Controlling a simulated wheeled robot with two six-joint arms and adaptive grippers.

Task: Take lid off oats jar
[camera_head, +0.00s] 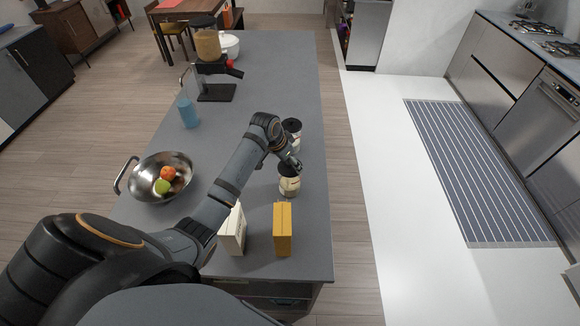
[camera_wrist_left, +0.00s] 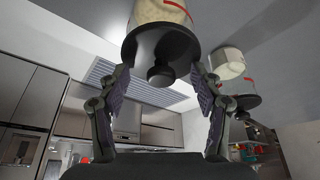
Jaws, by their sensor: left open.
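A glass jar with pale beige contents (camera_head: 289,187), probably the oats jar, stands near the right edge of the grey counter. Its dark lid (camera_head: 287,170) is on it. The wrist view is upside down: the jar (camera_wrist_left: 163,12) is at the top, with its round black lid and knob (camera_wrist_left: 161,55) pointing down between my fingers. My left gripper (camera_head: 293,164) is at the near jar's lid, with the open fingers (camera_wrist_left: 158,88) on either side of it. Whether they touch the lid is unclear. My right gripper is out of view.
A second dark-lidded jar (camera_head: 292,133) stands just behind, also seen in the wrist view (camera_wrist_left: 227,64). A yellow carton (camera_head: 283,230) and a white carton (camera_head: 236,232) stand in front.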

